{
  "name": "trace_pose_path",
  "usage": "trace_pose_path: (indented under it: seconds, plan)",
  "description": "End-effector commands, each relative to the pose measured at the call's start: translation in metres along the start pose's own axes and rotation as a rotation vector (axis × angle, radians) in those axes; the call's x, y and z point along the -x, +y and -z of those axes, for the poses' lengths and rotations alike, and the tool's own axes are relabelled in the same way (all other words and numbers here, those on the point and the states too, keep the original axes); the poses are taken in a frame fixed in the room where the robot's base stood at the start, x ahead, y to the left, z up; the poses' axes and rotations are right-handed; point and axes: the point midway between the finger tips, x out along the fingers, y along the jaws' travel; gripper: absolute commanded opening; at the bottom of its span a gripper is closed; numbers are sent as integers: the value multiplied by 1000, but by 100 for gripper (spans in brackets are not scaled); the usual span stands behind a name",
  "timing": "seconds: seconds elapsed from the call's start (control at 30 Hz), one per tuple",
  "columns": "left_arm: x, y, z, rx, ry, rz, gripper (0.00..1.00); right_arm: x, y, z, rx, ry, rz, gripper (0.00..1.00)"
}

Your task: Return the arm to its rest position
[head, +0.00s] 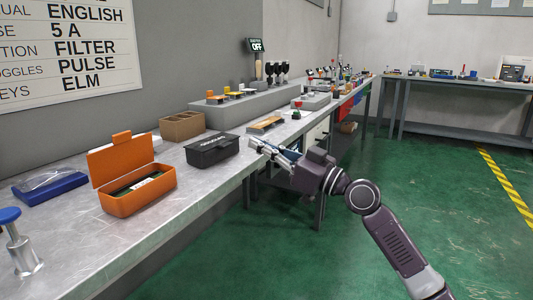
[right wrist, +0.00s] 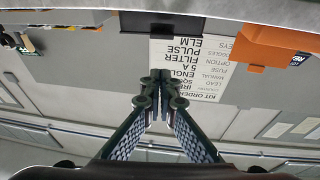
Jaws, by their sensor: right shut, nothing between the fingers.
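My right arm comes in from the lower right in the head view, and its gripper (head: 257,145) points left at the front edge of the workbench (head: 80,238). The gripper is shut and empty, right of the black case (head: 212,149). In the right wrist view the two fingertips (right wrist: 160,84) meet in the middle with nothing between them. My left gripper is in neither view.
A blue-based clear item (head: 50,187) lies at the left. Green floor (head: 450,210) is clear at the right.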

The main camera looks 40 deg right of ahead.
Motion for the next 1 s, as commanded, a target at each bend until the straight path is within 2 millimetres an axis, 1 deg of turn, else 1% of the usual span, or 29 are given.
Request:
trace_pose_path:
  seconds: [0.03, 0.1, 0.2, 0.3, 0.47, 0.57, 0.67, 0.77, 0.8, 0.87, 0.9, 0.97, 1.0]
  plan:
    - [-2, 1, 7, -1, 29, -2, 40, 6, 0, -3, -2, 0, -1, 0]
    - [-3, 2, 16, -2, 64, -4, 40, 12, 0, -3, -2, 0, 0, 0]
    - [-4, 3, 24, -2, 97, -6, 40, 17, 0, -2, -1, 1, -1, 0]
    - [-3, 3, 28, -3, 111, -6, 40, 20, 0, -2, 0, 1, -1, 0]
    - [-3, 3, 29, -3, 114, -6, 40, 20, 0, -3, 0, -1, 0, 0]
    - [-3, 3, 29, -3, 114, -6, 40, 20, -5, -17, -2, -30, 6, 0]
    - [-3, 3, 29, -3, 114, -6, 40, 20, -19, -56, -5, -111, 19, 0]
    - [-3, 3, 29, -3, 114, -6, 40, 27, -43, -119, -6, -246, 39, 0]
    - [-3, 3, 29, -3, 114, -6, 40, 32, -55, -147, -7, -309, 48, 0]
    - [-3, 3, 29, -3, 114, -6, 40, 43, -74, -189, -8, -406, 60, 0]
    - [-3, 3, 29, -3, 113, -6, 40, 52, -87, -215, -9, -470, 68, 0]
    - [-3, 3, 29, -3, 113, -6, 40, 68, -108, -254, -11, -567, 78, 0]
    - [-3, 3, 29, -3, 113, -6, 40, 80, -122, -278, -12, -633, 83, 0]
